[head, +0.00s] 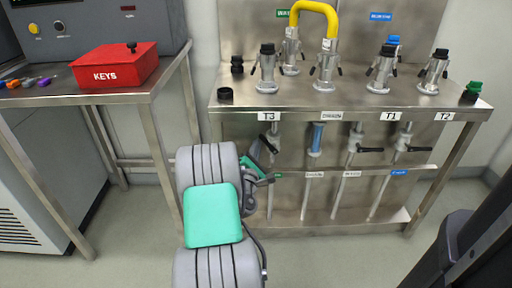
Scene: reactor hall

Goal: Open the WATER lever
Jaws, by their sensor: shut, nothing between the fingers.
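Black lever handles sit on the pipes under the steel bench: one under the T3 label (268,143), one right of centre (370,149), and one at the right (418,149). A green wall sign (283,13) starts with "WA", the rest hidden by the yellow hose. I cannot tell for certain which lever is WATER. My gripper (268,168) is close to the left lever, partly hidden by my arm; I cannot tell whether they touch.
The steel bench (345,102) carries several metal couplings and a yellow hose (318,8). A red KEYS box (115,65) stands on the left table (60,97). The table legs stand left of my arm. Floor is clear between the two benches.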

